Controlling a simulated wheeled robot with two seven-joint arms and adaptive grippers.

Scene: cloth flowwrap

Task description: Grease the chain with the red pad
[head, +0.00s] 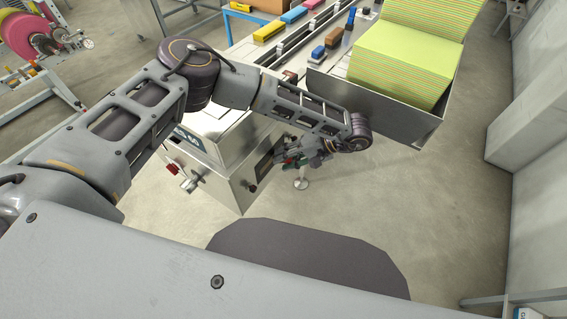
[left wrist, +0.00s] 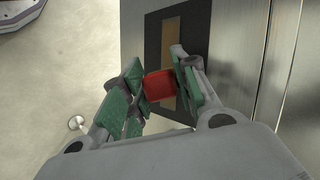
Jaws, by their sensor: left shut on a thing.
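My left gripper (head: 305,158) reaches down beside the grey machine's side. In the left wrist view, my left gripper (left wrist: 160,88) has its green-lined fingers shut on the red pad (left wrist: 159,85). Behind the pad is a dark recess (left wrist: 152,45) in the metal side, with a brown strip (left wrist: 171,42) running along it, which looks like the chain. The pad overlaps the strip in this view; I cannot tell whether they touch. In the head view the pad is too small to make out clearly. My right gripper is not in view.
The machine cabinet (head: 238,185) stands left of the gripper. A metal tray (head: 400,122) with stacked green-yellow cloths (head: 405,62) juts out at upper right. A conveyor (head: 290,45) with coloured packs runs behind. The floor (head: 430,200) to the right is clear.

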